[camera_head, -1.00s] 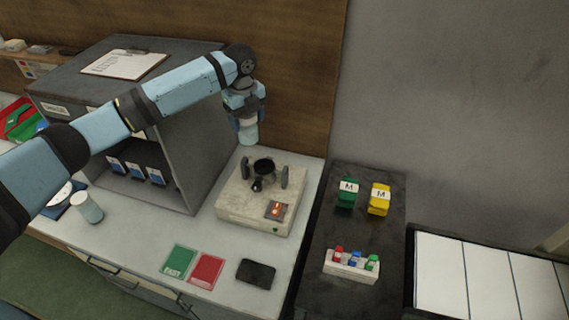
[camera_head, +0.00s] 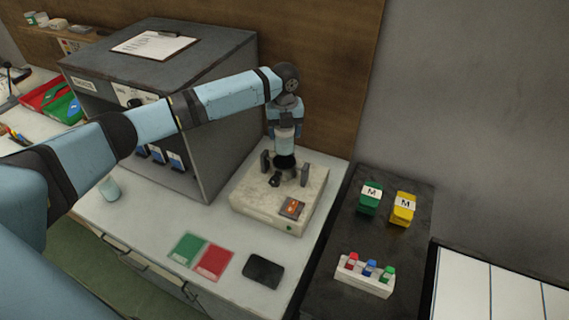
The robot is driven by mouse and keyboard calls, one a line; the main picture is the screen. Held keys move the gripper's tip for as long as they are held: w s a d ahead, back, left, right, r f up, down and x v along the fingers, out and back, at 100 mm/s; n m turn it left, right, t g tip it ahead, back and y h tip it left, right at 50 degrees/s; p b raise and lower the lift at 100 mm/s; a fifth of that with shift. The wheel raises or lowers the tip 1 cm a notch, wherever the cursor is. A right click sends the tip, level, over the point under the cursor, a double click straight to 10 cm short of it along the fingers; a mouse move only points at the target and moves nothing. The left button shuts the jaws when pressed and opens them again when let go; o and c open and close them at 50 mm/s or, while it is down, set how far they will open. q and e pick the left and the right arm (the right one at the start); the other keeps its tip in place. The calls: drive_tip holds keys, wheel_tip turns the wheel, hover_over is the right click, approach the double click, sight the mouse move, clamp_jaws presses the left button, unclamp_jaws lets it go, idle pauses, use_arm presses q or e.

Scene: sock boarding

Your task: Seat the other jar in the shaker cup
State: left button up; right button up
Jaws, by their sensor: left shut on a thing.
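The shaker (camera_head: 270,214) is a pale box on the white counter, with a dark cup (camera_head: 284,162) between dark uprights on top. My left gripper (camera_head: 286,132) is above the cup, pointing down, shut on a pale jar (camera_head: 285,146). The jar's lower end is at or just over the cup; I cannot tell whether it is inside. Another pale blue-green jar (camera_head: 110,189) stands on the counter at the left, partly hidden by my left arm. My right gripper is not in view.
A grey cabinet (camera_head: 222,98) with a clipboard (camera_head: 154,44) on top stands behind my left arm. Green (camera_head: 187,249) and red (camera_head: 213,261) cards and a black slab (camera_head: 262,271) lie in front of the shaker. A dark side surface (camera_head: 345,233) holds small coloured items.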

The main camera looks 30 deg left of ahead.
sight(284, 153)
use_arm(q)
wheel_tip(284, 153, down, 5)
drive_tip(key=b, duration=0.3)
drive_tip(key=shift+r, duration=0.1)
wheel_tip(284, 153, down, 4)
drive_tip(key=b, duration=0.4)
drive_tip(key=shift+r, duration=0.15)
drive_tip(key=o, duration=1)
drive_tip(key=shift+f, duration=0.2)
drive_tip(key=shift+r, duration=0.1)
